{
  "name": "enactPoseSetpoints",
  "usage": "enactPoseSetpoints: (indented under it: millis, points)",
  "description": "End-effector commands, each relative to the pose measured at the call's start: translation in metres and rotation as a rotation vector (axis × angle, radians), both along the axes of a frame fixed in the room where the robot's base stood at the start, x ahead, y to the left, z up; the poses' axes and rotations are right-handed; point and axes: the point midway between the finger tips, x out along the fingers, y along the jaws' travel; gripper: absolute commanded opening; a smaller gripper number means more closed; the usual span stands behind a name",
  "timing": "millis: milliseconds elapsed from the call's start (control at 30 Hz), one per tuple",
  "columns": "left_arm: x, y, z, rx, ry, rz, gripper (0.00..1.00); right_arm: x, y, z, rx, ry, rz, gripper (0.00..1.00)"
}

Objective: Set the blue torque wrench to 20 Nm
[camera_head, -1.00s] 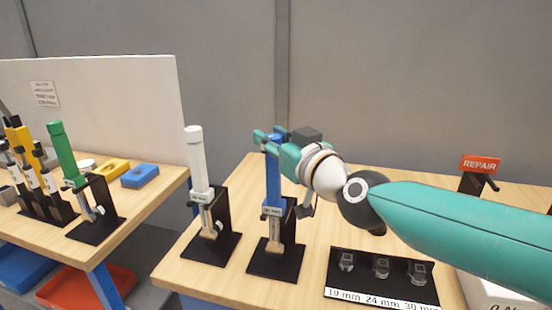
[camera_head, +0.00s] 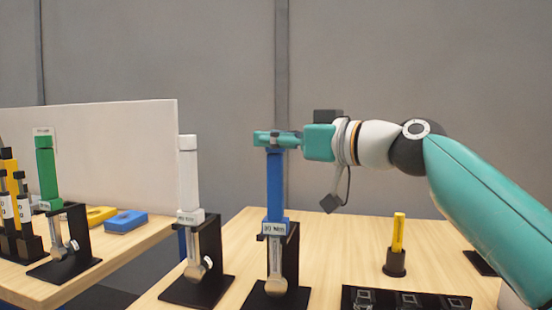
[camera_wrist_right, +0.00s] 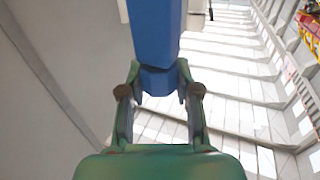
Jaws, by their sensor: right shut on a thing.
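The blue torque wrench (camera_head: 275,185) stands upright in a black stand (camera_head: 290,260) on the right-hand table, with its handle end up. A small white label (camera_head: 275,228) sits at the handle's lower end; it seems to end in "Nm", but the number is too small to read surely. My right gripper (camera_head: 270,139) is level and shut on the top end of the wrench. In the right wrist view the two fingers (camera_wrist_right: 160,82) close on the end of the blue handle (camera_wrist_right: 155,35). My left gripper is out of view.
A white wrench (camera_head: 189,170) and a green wrench (camera_head: 47,175) stand in similar stands to the left. A yellow-handled tool (camera_head: 398,232) stands in a black holder at the right. A black socket tray (camera_head: 385,296) lies in front. The wooden table (camera_head: 335,250) has clear room between.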

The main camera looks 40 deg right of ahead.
Motion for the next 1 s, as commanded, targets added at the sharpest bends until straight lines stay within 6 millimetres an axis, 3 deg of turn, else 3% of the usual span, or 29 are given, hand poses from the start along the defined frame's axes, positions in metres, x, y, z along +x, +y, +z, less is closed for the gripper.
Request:
enactPoseSetpoints:
  millis: [200, 600, 1000]
  points:
    - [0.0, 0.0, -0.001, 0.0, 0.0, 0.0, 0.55, 0.003, -0.001, -0.003, -0.002, 0.008, 0.131, 0.0]
    - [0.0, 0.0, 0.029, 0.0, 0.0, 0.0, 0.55, 0.003, 0.001, 0.0, -0.002, 0.007, 0.407, 0.0]
    - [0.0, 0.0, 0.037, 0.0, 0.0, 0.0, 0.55, 0.0, 0.001, -0.003, -0.002, 0.004, 0.491, 0.0]
